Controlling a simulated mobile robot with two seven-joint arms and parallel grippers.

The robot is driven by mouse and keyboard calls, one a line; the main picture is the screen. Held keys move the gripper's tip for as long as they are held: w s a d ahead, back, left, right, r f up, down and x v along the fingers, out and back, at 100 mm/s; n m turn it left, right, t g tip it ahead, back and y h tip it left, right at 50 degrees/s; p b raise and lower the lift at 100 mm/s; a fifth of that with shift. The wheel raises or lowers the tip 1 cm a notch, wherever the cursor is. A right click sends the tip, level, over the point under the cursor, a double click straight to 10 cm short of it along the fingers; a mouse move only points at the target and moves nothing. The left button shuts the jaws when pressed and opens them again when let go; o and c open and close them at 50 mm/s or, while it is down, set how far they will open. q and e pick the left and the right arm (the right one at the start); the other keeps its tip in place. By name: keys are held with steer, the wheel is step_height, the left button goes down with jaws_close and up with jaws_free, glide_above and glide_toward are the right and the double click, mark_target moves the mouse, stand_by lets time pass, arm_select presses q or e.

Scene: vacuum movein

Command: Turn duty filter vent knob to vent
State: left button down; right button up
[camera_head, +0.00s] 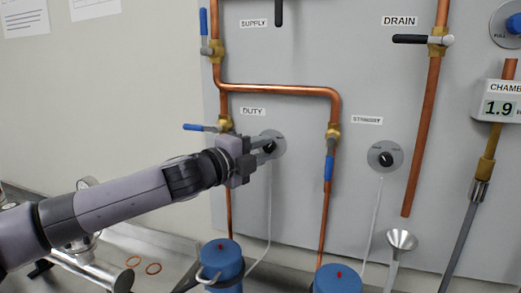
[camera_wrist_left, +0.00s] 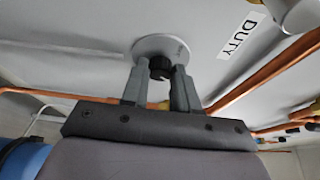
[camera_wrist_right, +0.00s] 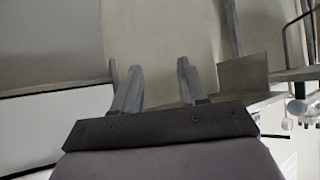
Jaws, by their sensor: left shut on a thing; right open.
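The duty filter vent knob (camera_head: 268,147) is a small black knob on a round grey plate, to the lower right of the DUTY label (camera_head: 252,112) on the panel. My left gripper (camera_head: 262,150) is at this knob, its fingers on either side. In the left wrist view the black knob (camera_wrist_left: 160,67) sits between the two fingertips (camera_wrist_left: 162,75), in front of the round plate (camera_wrist_left: 160,47). The knob's pointer direction is hidden by the fingers. My right gripper (camera_wrist_right: 155,72) is open and empty in the right wrist view, away from the panel.
A STANDBY knob (camera_head: 385,158) is on the panel to the right. Copper pipes (camera_head: 280,89) with blue-handled valves (camera_head: 198,128) run close around the left gripper. Blue filter housings (camera_head: 222,262) stand below. A funnel (camera_head: 401,241) and a chamber gauge (camera_head: 500,104) are at right.

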arm_select(q)
steer(key=shift+r+m, duration=0.1)
steer(key=shift+m, duration=0.7)
steer(key=shift+g, duration=0.3)
steer(key=c, duration=0.8)
jaws_free()
steer(key=shift+d, duration=0.1)
steer(key=shift+c, duration=0.2)
steer(key=b+v, duration=0.1)
steer(key=v, duration=0.6)
steer(key=shift+s+r, duration=0.1)
